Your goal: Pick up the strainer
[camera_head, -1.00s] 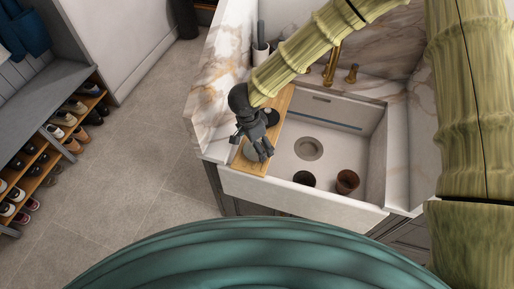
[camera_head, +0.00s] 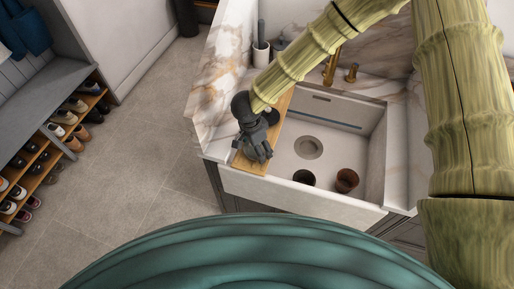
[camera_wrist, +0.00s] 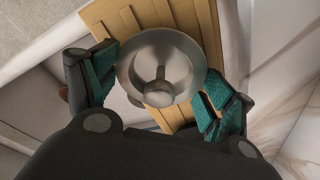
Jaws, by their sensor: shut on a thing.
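The strainer (camera_wrist: 133,68) is a round, grey metal bowl with a central post and knob, seen from above in the wrist view. It is over the wooden board (camera_wrist: 208,20), which also shows at the left end of the sink in the head view (camera_head: 285,102). My gripper (camera_wrist: 160,68) has its teal-padded fingers on opposite sides of the strainer's rim, shut on it. In the head view my gripper (camera_head: 258,153) is low over the front of the board and hides the strainer. I cannot tell whether the strainer touches the board.
A dark round thing (camera_head: 273,117) sits on the board behind my gripper. A brass tap (camera_head: 331,66) and a utensil holder (camera_head: 261,54) are behind. A marble side wall (camera_head: 213,117) rises left.

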